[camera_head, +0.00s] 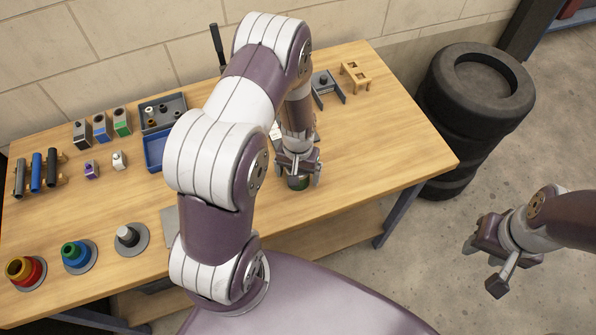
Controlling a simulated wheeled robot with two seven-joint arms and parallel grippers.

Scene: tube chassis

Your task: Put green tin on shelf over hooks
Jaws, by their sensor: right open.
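The green tin (299,183) shows only in part on the table, below my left gripper (298,176). The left gripper points down with its fingers at either side of the tin, but I cannot tell whether they press on it. My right gripper (484,266) is open and empty, out over the floor at the right, beyond the table's edge. I do not see a shelf over hooks in this view; my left arm hides part of the table.
The wooden table (385,130) is clear at its right end. A dark bracket (326,88) and a wooden block (355,76) stand at the back. Blue and grey bins (163,112) and stacked rings (76,255) are at the left. Black tyres (470,110) stand right of the table.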

